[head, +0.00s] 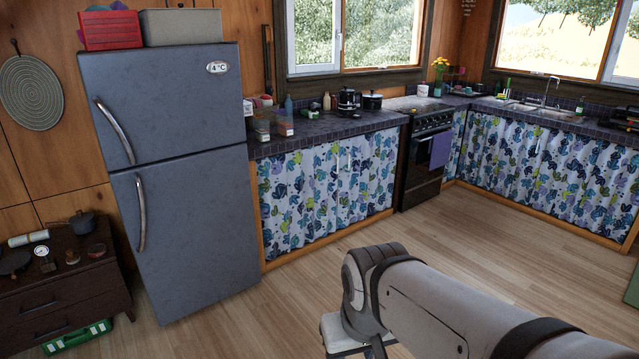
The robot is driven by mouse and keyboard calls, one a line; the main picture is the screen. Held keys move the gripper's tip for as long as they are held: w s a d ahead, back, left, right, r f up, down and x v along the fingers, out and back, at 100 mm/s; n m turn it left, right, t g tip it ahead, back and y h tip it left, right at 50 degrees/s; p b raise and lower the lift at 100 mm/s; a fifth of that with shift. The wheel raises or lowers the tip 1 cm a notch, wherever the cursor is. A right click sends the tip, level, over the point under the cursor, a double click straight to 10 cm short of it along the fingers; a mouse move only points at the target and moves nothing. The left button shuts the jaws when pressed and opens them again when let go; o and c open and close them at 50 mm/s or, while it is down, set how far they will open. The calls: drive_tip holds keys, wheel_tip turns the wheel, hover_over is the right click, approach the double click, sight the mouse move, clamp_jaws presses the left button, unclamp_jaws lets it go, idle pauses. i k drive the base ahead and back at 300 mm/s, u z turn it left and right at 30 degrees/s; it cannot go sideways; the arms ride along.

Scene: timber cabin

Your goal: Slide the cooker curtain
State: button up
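A floral curtain (315,195) in blue, white and green hangs under the counter left of the black cooker (424,150). It spans its wooden frame, with two thin pale upright handles (343,163) near its middle. A narrow strip of the same fabric (456,145) hangs just right of the cooker. A longer matching curtain (550,170) hangs under the sink counter. The picture does not show which one is the cooker curtain. My arm reaches in from the lower right, well short of the curtains. My gripper is not visible.
A grey fridge (180,180) stands left of the near curtain. A purple towel (440,150) hangs on the cooker front. A dark low cabinet (60,290) stands at the far left. The wooden floor (460,225) before the curtains is clear.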

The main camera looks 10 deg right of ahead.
sight(350, 150)
drive_tip(key=z, duration=0.5)
drive_tip(key=i, duration=1.8)
drive_tip(key=z, duration=0.4)
drive_tip(key=i, duration=2)
drive_tip(key=u, duration=0.7)
drive_tip(key=i, duration=0.75)
drive_tip(key=u, duration=0.2)
drive_tip(key=k, duration=0.8)
drive_tip(key=u, duration=0.15)
drive_tip(key=i, duration=0.8)
drive_tip(key=z, duration=0.05)
